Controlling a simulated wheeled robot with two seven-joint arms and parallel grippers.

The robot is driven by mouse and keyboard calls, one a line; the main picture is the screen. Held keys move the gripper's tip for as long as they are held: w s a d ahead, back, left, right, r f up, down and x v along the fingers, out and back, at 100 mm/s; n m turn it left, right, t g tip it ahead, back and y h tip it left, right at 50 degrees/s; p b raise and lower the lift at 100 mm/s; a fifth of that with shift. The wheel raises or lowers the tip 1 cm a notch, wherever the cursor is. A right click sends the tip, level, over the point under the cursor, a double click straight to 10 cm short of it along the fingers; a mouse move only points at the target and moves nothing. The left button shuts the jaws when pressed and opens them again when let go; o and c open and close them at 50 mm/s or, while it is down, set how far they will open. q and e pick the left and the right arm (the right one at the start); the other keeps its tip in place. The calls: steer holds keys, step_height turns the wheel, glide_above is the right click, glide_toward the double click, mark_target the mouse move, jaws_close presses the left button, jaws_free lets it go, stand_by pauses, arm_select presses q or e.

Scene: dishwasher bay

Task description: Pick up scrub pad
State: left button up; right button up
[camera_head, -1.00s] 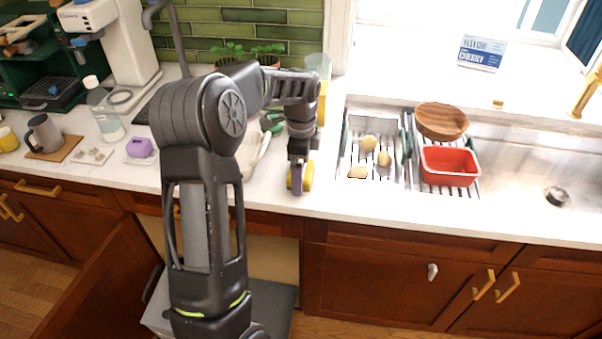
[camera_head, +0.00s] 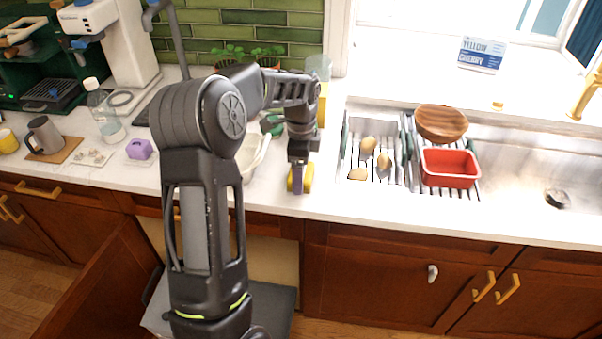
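A yellow pad with a purple strip (camera_head: 308,178), which looks like the scrub pad, is at the tip of my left gripper (camera_head: 299,166). The gripper points down over the front edge of the counter, left of the sink, and appears shut on the pad. The fingers are small and partly hidden by the pad and wrist. The pad stands upright on edge; I cannot tell whether it touches the counter. My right gripper is not in view.
The drying rack (camera_head: 398,184) holds several tan lumps, a wooden bowl (camera_head: 441,122) and a red tub (camera_head: 450,167). A purple block (camera_head: 140,149) lies on a small white dish at left. A pale dish (camera_head: 254,158) is partly behind my arm. A cabinet door (camera_head: 105,295) stands open below.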

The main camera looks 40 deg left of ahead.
arm_select(q)
step_height(320, 180, up, 10)
steer(key=shift+b, duration=0.75)
steer(key=o, duration=0.8)
steer(key=c, duration=0.6)
steer(key=shift+c, duration=0.2)
steer(key=shift+f, duration=0.1)
